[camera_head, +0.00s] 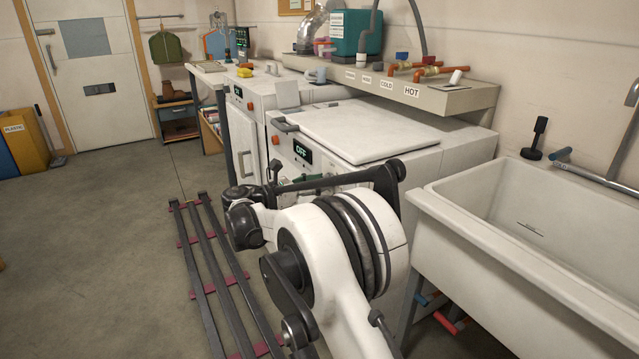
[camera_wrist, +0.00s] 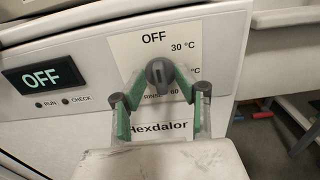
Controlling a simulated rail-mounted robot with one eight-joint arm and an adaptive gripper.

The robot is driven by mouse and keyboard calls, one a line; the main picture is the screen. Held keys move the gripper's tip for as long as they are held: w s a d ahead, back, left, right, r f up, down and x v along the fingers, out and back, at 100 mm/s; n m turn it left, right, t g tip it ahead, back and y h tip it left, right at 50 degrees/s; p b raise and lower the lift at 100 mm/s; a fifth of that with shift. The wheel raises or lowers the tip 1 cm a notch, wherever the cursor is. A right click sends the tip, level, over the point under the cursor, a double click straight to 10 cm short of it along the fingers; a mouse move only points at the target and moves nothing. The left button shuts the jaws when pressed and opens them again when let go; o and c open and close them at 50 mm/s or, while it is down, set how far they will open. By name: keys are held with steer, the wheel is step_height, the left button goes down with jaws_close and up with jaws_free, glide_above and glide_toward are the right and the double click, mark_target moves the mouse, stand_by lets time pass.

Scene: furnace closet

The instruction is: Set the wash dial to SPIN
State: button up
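The wash dial (camera_wrist: 159,76) is a dark grey knob on a cream label panel at the washer's front. The washer display (camera_wrist: 43,77) reads OFF. My gripper (camera_wrist: 160,82) has its green fingers on either side of the dial, tips close to it. I cannot tell whether they touch. In the head view my arm hides the dial; the display (camera_head: 303,151) shows OFF there.
The white sink (camera_head: 520,240) stands right of the washer. The washer's flat lid (camera_head: 355,128) is closed above the panel. A dark rack with red crossbars (camera_head: 212,265) lies on the floor at the left.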

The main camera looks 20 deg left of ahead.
jaws_close()
